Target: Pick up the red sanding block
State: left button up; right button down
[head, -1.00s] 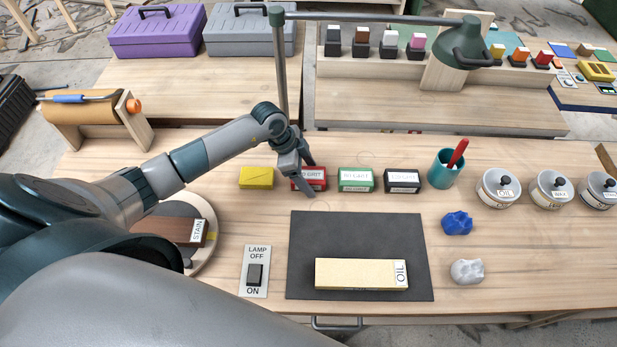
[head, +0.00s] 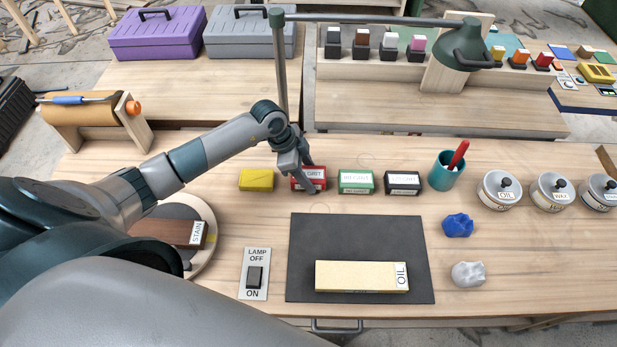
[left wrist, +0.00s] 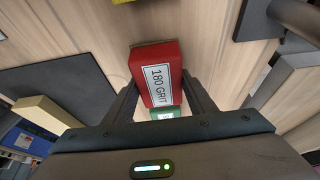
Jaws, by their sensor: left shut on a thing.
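In the left wrist view the fingers (left wrist: 162,97) are shut on the block. I cannot tell whether the block is clear of the bench top. My right gripper is not in view.
A yellow block (head: 256,180) is just left of the red one. A green block (head: 356,182) and a black block (head: 402,183) stand to its right. A teal cup (head: 445,172) is farther right. A dark mat (head: 355,235) with a pale OIL board (head: 355,275) lies in front.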

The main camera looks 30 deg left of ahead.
pick_arm(q)
notch_tip(320, 180, up, 2)
jog(key=shift+r+b, duration=0.2)
jog(key=shift+b, duration=0.4)
jog(key=s+d+r+b, duration=0.3)
jog(key=d+r, duration=0.4)
jog(key=d, duration=0.4)
jog(key=shift+d+r, duration=0.15)
jog(key=shift+r, duration=0.15)
jog(key=o, duration=0.6)
jog(key=shift+c, duration=1.5)
